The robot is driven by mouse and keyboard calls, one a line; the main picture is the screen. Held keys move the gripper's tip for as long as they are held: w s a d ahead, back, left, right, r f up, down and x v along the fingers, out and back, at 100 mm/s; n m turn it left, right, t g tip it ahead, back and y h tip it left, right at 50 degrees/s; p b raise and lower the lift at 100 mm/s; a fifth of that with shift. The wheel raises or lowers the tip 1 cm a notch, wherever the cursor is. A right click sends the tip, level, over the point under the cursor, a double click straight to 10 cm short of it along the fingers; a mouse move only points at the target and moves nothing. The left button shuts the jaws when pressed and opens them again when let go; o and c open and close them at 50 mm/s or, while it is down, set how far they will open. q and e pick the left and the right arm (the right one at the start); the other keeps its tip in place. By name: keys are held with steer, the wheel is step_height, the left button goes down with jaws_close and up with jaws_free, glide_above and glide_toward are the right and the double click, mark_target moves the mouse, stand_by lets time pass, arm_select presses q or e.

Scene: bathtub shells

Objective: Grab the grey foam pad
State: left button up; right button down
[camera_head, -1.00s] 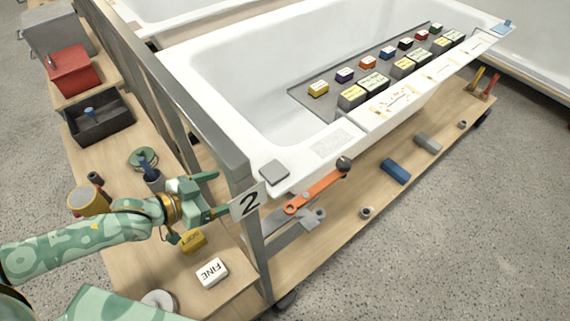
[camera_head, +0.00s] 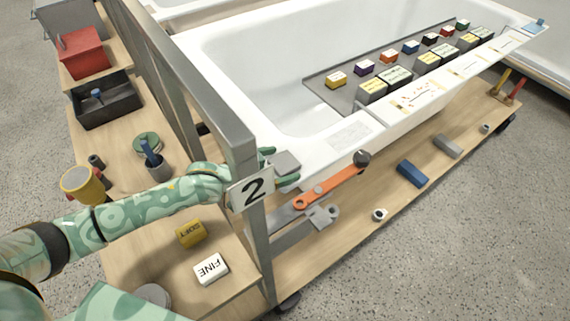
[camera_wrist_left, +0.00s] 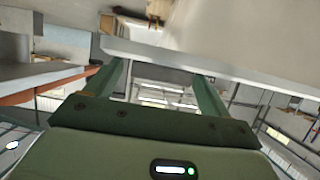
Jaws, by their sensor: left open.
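A small grey pad (camera_head: 286,163) lies at the near corner of the white tub's rim (camera_head: 320,148). My left gripper (camera_head: 281,167) is open around it in the head view, one green finger showing at its far side and one at its near side. I cannot tell whether the fingers touch the pad. A metal post and the "2" plate hide part of the hand. In the left wrist view the open fingers (camera_wrist_left: 160,86) point at a pale edge close ahead; the pad cannot be made out clearly there. My right gripper is not in view.
The grey post (camera_head: 232,150) with the "2" plate (camera_head: 251,192) stands right beside my left wrist. An orange-handled tool (camera_head: 330,187) sits below the rim. Coloured blocks line the tub tray.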

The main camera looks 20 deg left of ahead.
arm_select(q)
steer(key=shift+s+r, duration=0.1)
steer(key=shift+c, duration=0.6)
steer(key=c, duration=0.9)
steer(key=shift+c, duration=0.2)
steer(key=shift+r, duration=0.1)
